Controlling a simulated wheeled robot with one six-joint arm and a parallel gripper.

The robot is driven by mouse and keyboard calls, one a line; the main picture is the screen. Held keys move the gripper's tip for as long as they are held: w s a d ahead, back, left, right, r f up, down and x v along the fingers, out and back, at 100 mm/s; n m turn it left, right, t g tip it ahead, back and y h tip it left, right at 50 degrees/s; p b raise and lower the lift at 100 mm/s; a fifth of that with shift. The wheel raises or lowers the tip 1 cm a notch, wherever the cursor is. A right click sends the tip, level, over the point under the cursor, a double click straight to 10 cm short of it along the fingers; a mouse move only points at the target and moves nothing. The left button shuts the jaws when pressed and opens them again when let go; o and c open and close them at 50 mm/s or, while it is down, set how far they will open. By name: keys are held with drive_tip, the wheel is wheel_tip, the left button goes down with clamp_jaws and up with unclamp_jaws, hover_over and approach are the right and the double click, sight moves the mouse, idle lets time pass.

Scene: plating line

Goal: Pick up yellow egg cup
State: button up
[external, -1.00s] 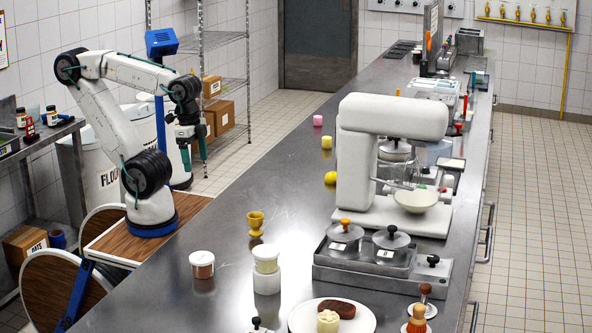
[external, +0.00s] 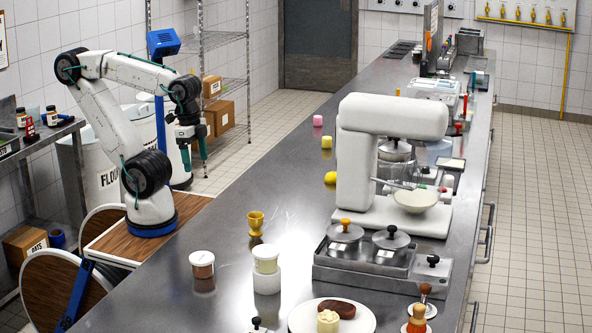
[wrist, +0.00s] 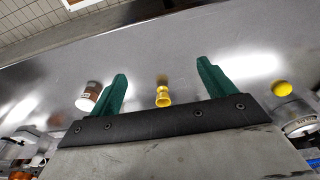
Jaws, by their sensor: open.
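The yellow egg cup (external: 256,223) stands upright on the steel counter (external: 225,228), in front of my arm's base and to its right in the external view. In the wrist view the egg cup (wrist: 163,93) shows between my two green fingers, beyond the gripper's dark bar. My gripper (external: 195,163) is open and empty, raised well apart from the cup and pointing down. It also shows in the wrist view (wrist: 160,82) with its fingers spread wide.
A yellow ball (external: 331,178) and a white stand mixer (external: 355,170) are farther right.

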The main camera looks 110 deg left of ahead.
idle(0.3)
drive_tip(key=c, duration=0.3)
